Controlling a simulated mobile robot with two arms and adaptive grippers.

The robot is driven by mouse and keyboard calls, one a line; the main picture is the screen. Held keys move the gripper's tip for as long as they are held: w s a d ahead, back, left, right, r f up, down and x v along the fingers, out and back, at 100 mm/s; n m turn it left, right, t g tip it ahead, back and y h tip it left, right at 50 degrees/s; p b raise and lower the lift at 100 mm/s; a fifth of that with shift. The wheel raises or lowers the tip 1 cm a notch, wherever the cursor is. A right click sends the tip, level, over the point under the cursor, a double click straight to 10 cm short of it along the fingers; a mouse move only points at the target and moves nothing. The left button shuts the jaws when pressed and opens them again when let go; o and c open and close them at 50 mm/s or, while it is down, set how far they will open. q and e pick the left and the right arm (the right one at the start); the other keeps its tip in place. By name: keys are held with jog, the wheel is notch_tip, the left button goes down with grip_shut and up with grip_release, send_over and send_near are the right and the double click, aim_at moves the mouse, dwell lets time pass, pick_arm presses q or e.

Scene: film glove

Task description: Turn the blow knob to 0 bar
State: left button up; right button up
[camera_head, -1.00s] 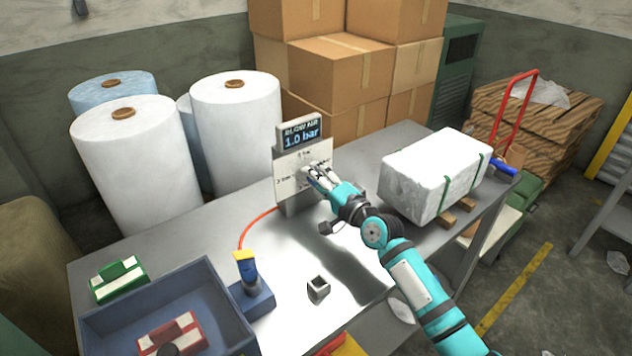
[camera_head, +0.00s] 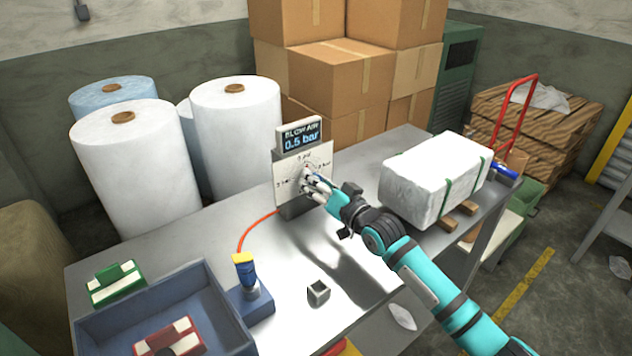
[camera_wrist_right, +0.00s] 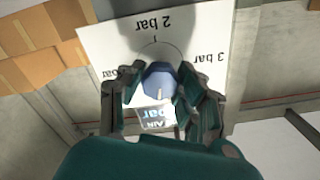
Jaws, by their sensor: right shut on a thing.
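The blow-air unit has a white dial plate (camera_head: 288,186) with bar marks and a display (camera_head: 300,139) above it reading 0.5 bar. My right gripper (camera_head: 309,182) is at the front of the plate and covers most of the knob in the head view. In the right wrist view the blue-grey knob (camera_wrist_right: 160,79) sits between the two fingers of my right gripper (camera_wrist_right: 155,95), which are shut on it. My left gripper is not in view.
A white foam-like block (camera_head: 434,177) with green straps stands right of the arm. A blue bin (camera_head: 225,300), a small square metal piece (camera_head: 318,292) and a blue-and-yellow tool (camera_head: 244,268) with a red hose are on the table. White rolls (camera_head: 237,130) and boxes stand behind.

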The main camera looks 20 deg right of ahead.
jog(key=shift+f+n, duration=0.25)
jog(key=shift+n, duration=1.05)
jog(key=o, duration=1.2)
jog(key=shift+r, duration=0.15)
jog(key=shift+s, duration=0.1)
jog(key=v, duration=1.2)
